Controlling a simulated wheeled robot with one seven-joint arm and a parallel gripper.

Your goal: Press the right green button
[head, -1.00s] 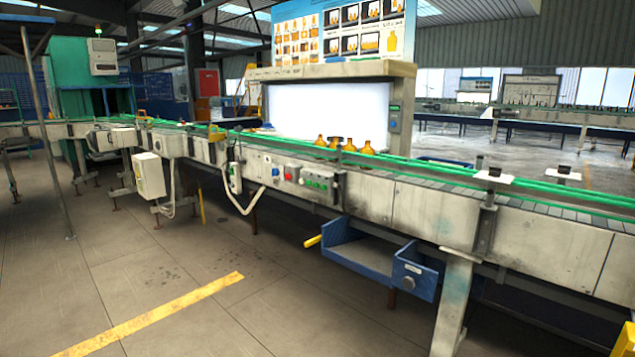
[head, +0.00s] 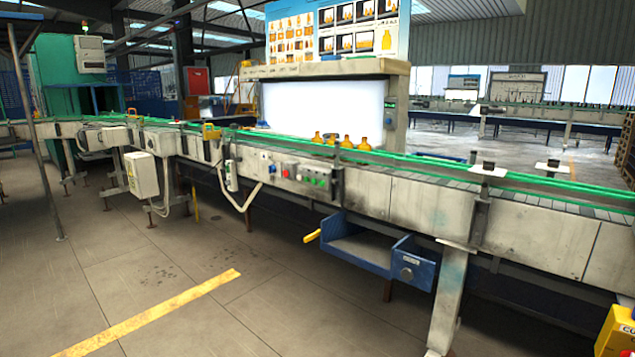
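A control panel (head: 298,176) is on the front side of the conveyor, near the middle of the head view. A blue knob or button (head: 270,168) is at the panel's left. My gripper is not in view, so its state and its distance from the panel do not show.
The conveyor (head: 420,203) with green rails crosses the view. Amber bottles (head: 347,143) stand on it before a lit white screen (head: 322,104). A blue bin (head: 366,253) hangs below. A yellow box (head: 614,330) is at lower right. Open floor (head: 250,315) lies in front.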

